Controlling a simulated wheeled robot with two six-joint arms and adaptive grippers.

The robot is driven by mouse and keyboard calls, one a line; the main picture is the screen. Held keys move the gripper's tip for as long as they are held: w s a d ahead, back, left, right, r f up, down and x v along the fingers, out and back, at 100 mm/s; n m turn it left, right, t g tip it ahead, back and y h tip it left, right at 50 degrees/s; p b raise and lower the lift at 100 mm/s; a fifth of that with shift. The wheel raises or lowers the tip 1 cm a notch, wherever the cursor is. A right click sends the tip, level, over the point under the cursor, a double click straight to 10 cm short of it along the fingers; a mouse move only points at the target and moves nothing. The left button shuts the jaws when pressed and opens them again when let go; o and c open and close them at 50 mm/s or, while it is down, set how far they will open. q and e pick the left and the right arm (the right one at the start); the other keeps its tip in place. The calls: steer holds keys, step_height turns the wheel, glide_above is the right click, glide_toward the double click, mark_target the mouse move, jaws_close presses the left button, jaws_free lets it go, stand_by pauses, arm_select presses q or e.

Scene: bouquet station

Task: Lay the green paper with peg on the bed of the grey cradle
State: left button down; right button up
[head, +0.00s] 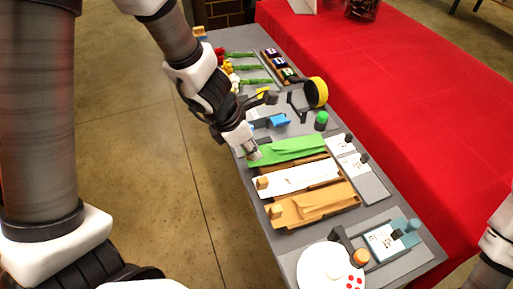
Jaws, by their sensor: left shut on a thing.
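The green paper (292,148) lies flat as the top one of several sheets on the station, its left end under my left gripper. My left gripper (252,153) is shut at that end; the peg there is hidden by the fingers. I cannot tell whether the paper is lifted off its brown support. A dark grey angled form (297,104) stands farther back beside a yellow ring; I cannot tell if it is the grey cradle, and no bed shows clearly. My right gripper is out of view; only part of that arm shows at the right edge.
White paper (300,177) and tan paper (315,204), each with a wooden peg, lie nearer. A blue piece (279,120), a green-topped post (321,120) and a yellow ring (316,92) stand behind. Flowers (240,67) lie farther back. A white disc (325,268) is at the front.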

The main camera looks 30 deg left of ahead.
arm_select(q)
step_height(320, 180, up, 8)
steer(key=p, duration=0.6)
steer(key=shift+s+r, duration=0.1)
steer(key=shift+r, duration=0.1)
steer(key=shift+w, duration=0.2)
steer(key=w+a+r+h+p, duration=0.1)
steer(key=w+a+r+p, duration=0.2)
steer(key=w+a+p, duration=0.7)
steer(key=shift+t, duration=0.7)
steer(key=f+b, duration=0.3)
steer(key=f, duration=0.1)
steer(key=a+f+b, duration=0.1)
steer(key=f+b, duration=0.5)
steer(key=f, duration=0.1)
steer(key=shift+a+f, duration=0.35)
steer(key=shift+s+f+b, duration=0.15)
steer(key=shift+f+b, duration=0.15)
steer(key=shift+b, duration=0.05)
